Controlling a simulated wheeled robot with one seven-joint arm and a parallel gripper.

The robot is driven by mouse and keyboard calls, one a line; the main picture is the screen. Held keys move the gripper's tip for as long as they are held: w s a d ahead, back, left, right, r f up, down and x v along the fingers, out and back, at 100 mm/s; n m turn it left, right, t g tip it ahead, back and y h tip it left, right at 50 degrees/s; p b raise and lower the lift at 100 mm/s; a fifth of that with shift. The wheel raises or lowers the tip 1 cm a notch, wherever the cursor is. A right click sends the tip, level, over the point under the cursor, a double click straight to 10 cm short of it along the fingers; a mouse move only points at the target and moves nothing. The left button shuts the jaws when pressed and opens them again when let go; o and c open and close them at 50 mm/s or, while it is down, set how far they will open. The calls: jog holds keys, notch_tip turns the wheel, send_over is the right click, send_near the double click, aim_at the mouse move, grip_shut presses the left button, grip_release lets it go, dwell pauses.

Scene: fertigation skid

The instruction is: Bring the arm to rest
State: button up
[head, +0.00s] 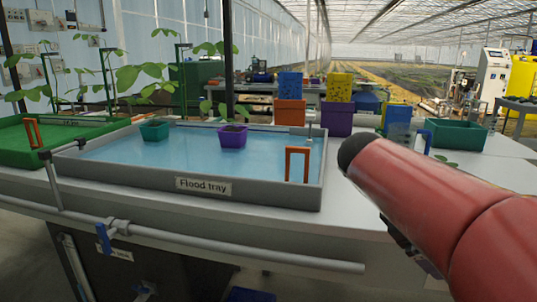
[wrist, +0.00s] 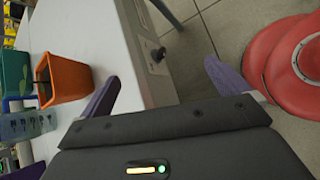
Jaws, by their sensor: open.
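My gripper shows in the wrist view (wrist: 160,90), with its two purple fingers wide apart and nothing between them. It hangs by the edge of the white bench (wrist: 110,35), with one finger over the bench side and the other over the floor. In the head view my red arm reaches in from the lower right, in front of the bench. The gripper is mostly hidden behind the arm there; only dark parts show below it.
The flood tray (head: 258,195) holds water, a green pot (head: 154,131) and a purple pot (head: 232,137). A teal bin (head: 455,136) stands at the right. In the wrist view, an orange pot (wrist: 66,80) and a clear jug (wrist: 25,125) stand near the gripper. The floor (wrist: 225,25) beside the bench looks clear.

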jog(key=s+a+f+m+t+y, duration=0.5)
jog(key=s+a+f+m+y, duration=0.4)
jog(key=s+a+f+m, duration=0.2)
notch_tip(320, 180, down, 2)
jog(key=shift+a+f+m+t, duration=0.3)
jog(key=shift+a+m, duration=0.2)
jog(key=shift+a, duration=0.45)
